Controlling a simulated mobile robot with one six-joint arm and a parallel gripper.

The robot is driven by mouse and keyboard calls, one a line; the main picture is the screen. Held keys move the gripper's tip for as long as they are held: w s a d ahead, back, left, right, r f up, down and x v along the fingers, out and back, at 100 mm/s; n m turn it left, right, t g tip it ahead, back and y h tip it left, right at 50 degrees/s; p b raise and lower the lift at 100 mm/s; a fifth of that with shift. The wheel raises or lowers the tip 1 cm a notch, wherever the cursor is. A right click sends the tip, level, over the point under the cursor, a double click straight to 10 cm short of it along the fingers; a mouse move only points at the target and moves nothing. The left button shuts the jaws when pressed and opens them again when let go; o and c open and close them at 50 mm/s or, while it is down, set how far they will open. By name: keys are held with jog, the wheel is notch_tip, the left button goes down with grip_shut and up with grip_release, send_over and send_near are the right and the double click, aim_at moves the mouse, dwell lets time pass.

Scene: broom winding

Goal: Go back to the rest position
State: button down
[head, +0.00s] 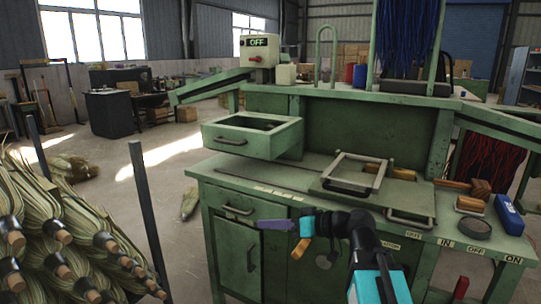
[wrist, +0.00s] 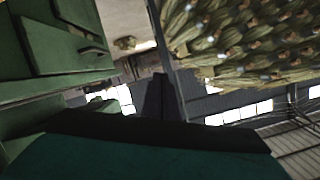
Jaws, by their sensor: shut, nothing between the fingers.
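My gripper (head: 274,225) is in front of the green workbench (head: 235,186), at the end of my black and cyan arm, and points left in the head view. It is small there, and its shut fingers appear to hold nothing. In the wrist view a dark narrow shape in the middle looks like my gripper (wrist: 160,92), seen against the windows and wall. The bench front stands at the left of that view and the bundled brooms (wrist: 225,40) at the upper right. My gripper appears apart from both.
An open drawer (head: 250,137), a metal frame (head: 355,172) and a blue box (head: 509,214) are on the bench. A control box reading OFF (head: 258,50) stands above.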

jog(key=s+d+f+m+g+h+p, duration=0.15)
jog(key=s+f, duration=0.25)
jog(key=f, duration=0.7)
jog(key=s+f+m+g+h+p, duration=0.1)
jog(key=s+f+g+h+p, duration=0.15)
jog(key=f, duration=0.95)
jog(key=s+d+f+m+g+h+p, duration=0.1)
jog(key=s+f+g+p, duration=0.3)
jog(key=f, duration=0.7)
jog(key=s+d+f+m+g+h+p, duration=0.1)
jog(key=s+d+f+h, duration=0.1)
jog(key=s+d+f, duration=0.3)
jog(key=s+d+f+m+g+h+p, duration=0.1)
jog(key=s+d+f+m+h, duration=0.1)
jog(key=s+d+f, duration=0.3)
jog(key=s+d+f+m+g+h+p, duration=0.1)
jog(key=s+d+f+h, duration=0.3)
jog(key=s+f, duration=0.5)
jog(key=s+d, duration=0.1)
jog(key=s, duration=0.6)
jog(key=shift+f+m+g, duration=0.2)
jog(key=shift+m+g, duration=0.1)
jog(key=shift+m, duration=0.05)
jog(key=shift+s, duration=0.15)
